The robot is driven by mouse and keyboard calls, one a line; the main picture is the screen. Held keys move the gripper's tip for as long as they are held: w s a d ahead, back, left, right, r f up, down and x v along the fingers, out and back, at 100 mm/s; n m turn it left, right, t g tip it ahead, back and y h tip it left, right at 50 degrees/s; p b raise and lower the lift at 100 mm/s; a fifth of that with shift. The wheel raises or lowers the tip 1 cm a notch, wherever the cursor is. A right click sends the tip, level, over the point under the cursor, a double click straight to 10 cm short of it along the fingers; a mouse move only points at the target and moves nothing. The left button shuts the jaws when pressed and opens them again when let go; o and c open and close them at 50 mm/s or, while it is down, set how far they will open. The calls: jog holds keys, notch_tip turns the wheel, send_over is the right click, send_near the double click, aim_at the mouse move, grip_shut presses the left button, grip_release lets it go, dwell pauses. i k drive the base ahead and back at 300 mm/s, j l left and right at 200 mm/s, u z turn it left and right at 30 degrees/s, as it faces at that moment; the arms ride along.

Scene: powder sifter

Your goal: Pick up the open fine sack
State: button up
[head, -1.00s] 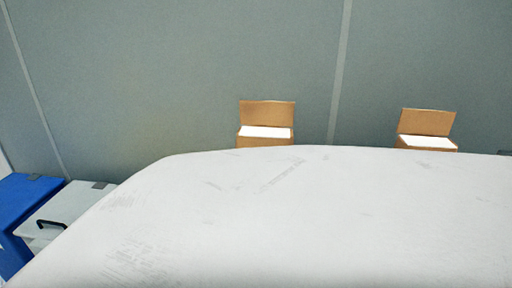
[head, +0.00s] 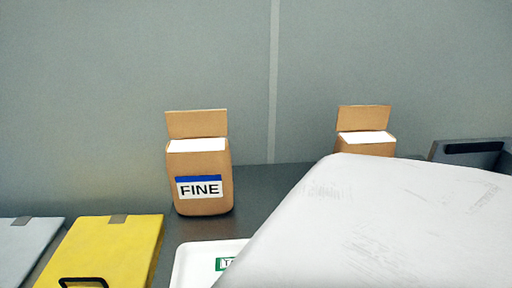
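The fine sack (head: 204,190) stands upright on the dark counter, left of the middle in the head view. It is brown with a blue and white label reading FINE. Its top flap is raised and white content shows at the open top. My gripper is not in view. A large white rounded surface, which seems to be part of my arm, fills the lower right and leaves the fine sack uncovered.
A second open brown sack (head: 366,141) stands to the right, its lower part hidden. A yellow lidded bin (head: 110,245) and a grey one (head: 22,245) are at left. A white tray (head: 195,262) lies in front, partly covered. A dark grey container (head: 472,152) is at far right.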

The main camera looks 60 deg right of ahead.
aim_at(199, 170)
jog(key=j+z, duration=0.2)
jog(key=z, duration=1.1)
jog(key=k+l+u, duration=0.15)
jog(key=i+l, duration=0.05)
